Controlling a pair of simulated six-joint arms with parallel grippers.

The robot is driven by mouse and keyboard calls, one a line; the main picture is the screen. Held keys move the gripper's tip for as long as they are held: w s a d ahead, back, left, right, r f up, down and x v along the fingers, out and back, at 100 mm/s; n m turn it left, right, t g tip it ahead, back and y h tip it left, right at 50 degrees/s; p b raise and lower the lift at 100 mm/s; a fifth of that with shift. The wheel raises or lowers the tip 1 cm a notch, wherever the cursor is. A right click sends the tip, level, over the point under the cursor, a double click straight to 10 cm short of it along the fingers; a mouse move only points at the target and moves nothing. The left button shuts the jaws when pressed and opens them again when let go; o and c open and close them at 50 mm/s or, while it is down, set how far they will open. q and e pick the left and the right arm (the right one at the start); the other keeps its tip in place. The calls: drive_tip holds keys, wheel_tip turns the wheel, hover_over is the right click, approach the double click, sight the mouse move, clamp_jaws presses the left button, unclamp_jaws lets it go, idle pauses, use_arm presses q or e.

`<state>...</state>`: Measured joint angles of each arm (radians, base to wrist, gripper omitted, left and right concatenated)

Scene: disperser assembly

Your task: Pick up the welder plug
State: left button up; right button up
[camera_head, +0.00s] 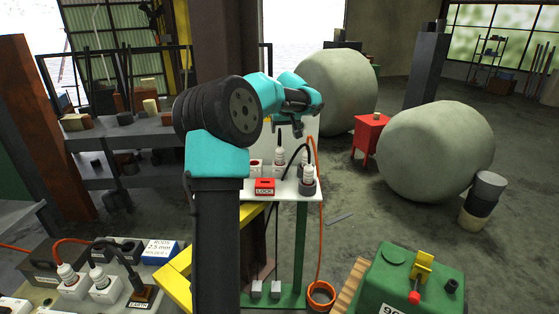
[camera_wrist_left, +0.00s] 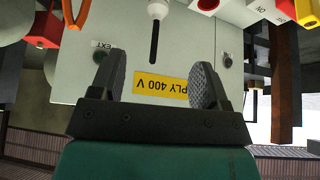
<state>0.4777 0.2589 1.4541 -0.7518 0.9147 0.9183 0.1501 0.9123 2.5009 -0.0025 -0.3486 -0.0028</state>
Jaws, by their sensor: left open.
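No readable label tells which is the welder plug. My left gripper (camera_head: 297,128) is above and behind them, partly hidden by its own arm. In the left wrist view the gripper (camera_wrist_left: 158,82) has its fingers wide apart with nothing between them. My right gripper is not in view.
A red LOCK block (camera_head: 265,187) sits at the bench's front. A yellow supply label (camera_wrist_left: 161,86) marks the grey panel facing the wrist. More white plugs (camera_head: 68,275) stand on the lower left board. A green machine (camera_head: 405,285) is at lower right. An orange cable (camera_head: 317,225) hangs at the bench's right edge.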

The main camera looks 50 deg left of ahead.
sight(281, 149)
use_arm(q)
drive_tip(key=shift+f, duration=0.1)
drive_tip(key=x, duration=1.1)
drive_tip(key=shift+w+a+f, duration=0.15)
drive_tip(key=shift+a+f, duration=0.05)
drive_tip(key=shift+f, duration=0.25)
drive_tip(key=shift+f, duration=0.1)
drive_tip(key=shift+a+x, duration=0.25)
drive_tip(key=shift+x, duration=2.3)
drive_tip(key=shift+w, duration=0.15)
drive_tip(key=shift+c, duration=0.3)
drive_tip(key=c, duration=1.1)
